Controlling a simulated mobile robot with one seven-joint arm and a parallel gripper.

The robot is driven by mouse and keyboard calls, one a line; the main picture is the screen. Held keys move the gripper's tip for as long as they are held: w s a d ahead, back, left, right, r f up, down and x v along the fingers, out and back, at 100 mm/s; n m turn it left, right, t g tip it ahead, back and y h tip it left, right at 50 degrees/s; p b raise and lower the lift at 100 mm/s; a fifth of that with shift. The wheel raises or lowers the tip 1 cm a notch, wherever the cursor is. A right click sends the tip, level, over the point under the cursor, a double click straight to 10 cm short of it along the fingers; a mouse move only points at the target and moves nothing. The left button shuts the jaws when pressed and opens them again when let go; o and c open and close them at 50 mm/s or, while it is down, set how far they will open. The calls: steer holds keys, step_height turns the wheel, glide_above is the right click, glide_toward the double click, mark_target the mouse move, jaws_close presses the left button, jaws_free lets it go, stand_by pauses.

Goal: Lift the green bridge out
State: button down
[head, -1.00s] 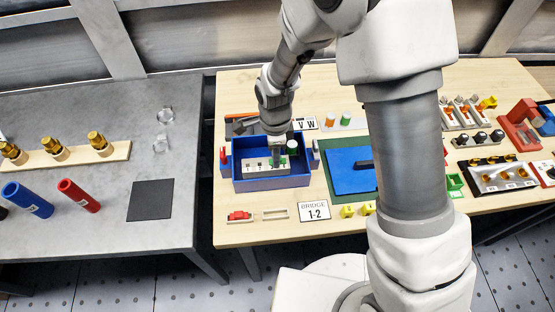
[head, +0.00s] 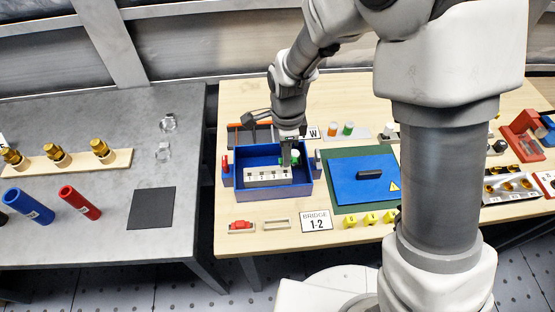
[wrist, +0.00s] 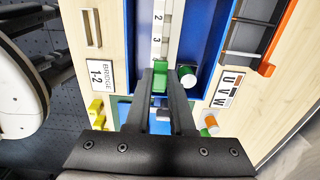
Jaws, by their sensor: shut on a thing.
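The green bridge (wrist: 160,80) shows in the wrist view at the end of the numbered white terminal strip (wrist: 159,30), beyond the number 3. My gripper (wrist: 161,75) is shut on it, with its dark fingertips around the green piece. In the head view my gripper (head: 289,158) points down at the right end of the terminal block (head: 262,177), inside the blue box (head: 270,198). The fingers mostly hide the bridge there. I cannot tell whether the bridge is seated in the block or raised from it.
A green-and-white cylinder (wrist: 187,75) stands close beside the fingers. The box walls surround the block. A blue plate (head: 350,190) with a black handle lies to the right.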

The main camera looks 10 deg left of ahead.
steer(key=d+r, duration=0.5)
steer(key=d, duration=0.4)
steer(key=shift+d+r, duration=0.35)
steer(key=shift+r, duration=0.05)
steer(key=shift+w+f, duration=0.1)
steer(key=shift+w, duration=0.1)
